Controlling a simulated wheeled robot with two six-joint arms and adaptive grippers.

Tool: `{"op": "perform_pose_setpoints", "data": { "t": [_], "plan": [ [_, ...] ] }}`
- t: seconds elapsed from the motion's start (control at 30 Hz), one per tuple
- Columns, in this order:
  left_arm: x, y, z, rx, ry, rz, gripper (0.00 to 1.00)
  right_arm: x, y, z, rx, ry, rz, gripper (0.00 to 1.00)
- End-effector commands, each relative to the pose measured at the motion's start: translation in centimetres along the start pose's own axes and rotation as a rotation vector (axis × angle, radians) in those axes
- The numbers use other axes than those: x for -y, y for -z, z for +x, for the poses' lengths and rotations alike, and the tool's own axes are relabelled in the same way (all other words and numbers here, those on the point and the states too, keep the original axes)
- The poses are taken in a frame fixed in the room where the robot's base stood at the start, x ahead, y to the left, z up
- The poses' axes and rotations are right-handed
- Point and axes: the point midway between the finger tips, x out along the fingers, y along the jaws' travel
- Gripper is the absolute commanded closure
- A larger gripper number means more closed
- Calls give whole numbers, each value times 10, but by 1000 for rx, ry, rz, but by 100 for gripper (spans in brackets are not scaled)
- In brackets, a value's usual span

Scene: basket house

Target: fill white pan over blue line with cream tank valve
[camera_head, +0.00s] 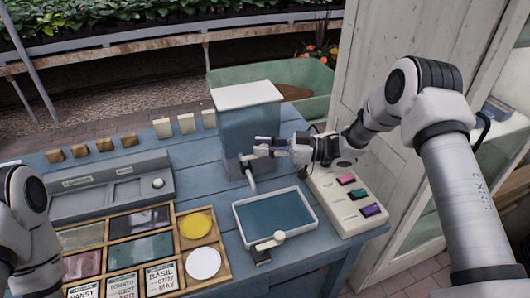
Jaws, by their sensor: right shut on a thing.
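The tank (248,112) has a cream lid and a blue-grey body, and stands at the back of the blue table. A pale spout (251,182) comes down from its front toward the white pan. The white-rimmed pan (312,214) lies below and in front of the tank, with an even teal-blue surface inside. I cannot make out a separate blue line. My right gripper (261,149) is at the tank's front above the spout, shut on the valve, which its fingers mostly hide. My left arm shows at the left edge; its gripper is outside the picture.
A cream panel (334,190) with coloured buttons lies right of the pan. A white-knobbed lever (278,236) sits at the pan's front edge. A wooden tray (224,243) with seed cards and discs and a grey box (95,193) are left. Small blocks line the back.

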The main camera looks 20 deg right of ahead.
Motion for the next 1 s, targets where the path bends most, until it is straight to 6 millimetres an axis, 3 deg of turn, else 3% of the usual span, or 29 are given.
{"op": "perform_pose_setpoints", "data": {
  "t": [0.63,0.67,0.7,1.0],
  "plan": [
    [0,0,6,0,0,0,0,-2,-1,2,1,66,3,100],
    [0,0,6,0,0,0,0,-2,-1,2,1,66,2,63],
    [0,0,6,0,0,0,0,-2,-1,2,1,66,2,49],
    [0,0,6,0,0,0,0,-3,0,1,-1,65,2,48]
  ]
}}
